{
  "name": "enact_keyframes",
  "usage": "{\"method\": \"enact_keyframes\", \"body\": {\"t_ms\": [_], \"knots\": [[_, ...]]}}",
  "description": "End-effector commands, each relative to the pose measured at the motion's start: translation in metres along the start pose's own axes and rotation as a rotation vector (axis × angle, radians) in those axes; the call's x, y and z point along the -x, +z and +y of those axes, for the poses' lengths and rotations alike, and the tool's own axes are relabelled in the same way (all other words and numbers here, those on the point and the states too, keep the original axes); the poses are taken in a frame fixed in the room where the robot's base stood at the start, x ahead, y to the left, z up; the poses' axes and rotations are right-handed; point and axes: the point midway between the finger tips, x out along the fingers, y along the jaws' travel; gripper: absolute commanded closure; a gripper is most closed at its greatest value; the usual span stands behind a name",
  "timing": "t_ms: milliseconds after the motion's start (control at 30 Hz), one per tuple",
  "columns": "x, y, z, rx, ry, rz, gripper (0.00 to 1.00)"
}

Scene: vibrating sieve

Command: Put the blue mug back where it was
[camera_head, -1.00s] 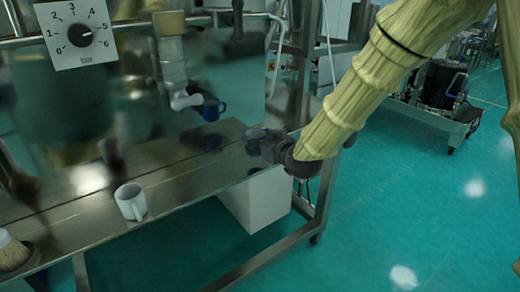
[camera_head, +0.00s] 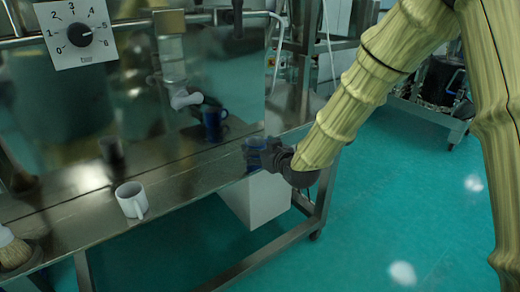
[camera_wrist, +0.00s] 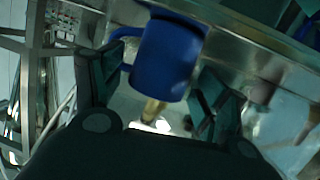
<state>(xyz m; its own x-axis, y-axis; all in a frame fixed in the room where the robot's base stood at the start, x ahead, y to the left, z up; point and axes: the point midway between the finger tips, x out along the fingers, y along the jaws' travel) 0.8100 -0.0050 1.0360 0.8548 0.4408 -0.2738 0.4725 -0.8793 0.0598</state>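The blue mug (camera_head: 255,142) is at the shelf's right part, partly covered by my gripper's dark fingers. My gripper (camera_head: 260,156) reaches in from the right at mug height. In the wrist view the blue mug (camera_wrist: 166,58) lies between the two fingers of my gripper (camera_wrist: 160,88), its handle towards the left finger. The fingers stand wide apart, with a narrow gap beside the mug on the left; contact on the right is unclear. The gripper looks open around the mug. The mug's base is partly hidden in the head view.
The steel shelf (camera_head: 185,180) holds a white mug (camera_head: 131,199) and a brush (camera_head: 12,250) to the left. The shiny cabinet wall behind reflects the blue mug. A pipe outlet (camera_head: 184,99) juts out above the shelf. A white box (camera_head: 258,199) stands below.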

Motion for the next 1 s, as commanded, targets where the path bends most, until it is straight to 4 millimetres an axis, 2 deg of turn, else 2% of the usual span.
{"method": "enact_keyframes", "body": {"t_ms": [367, 467, 1000], "knots": [[0.001, -0.004, 0.000, 0.000, 0.000, 0.000, 0.22], [0.008, -0.002, 0.001, 0.000, 0.000, 0.000, 0.22], [0.095, -0.003, 0.000, -0.001, 0.001, 0.002, 0.22]]}}
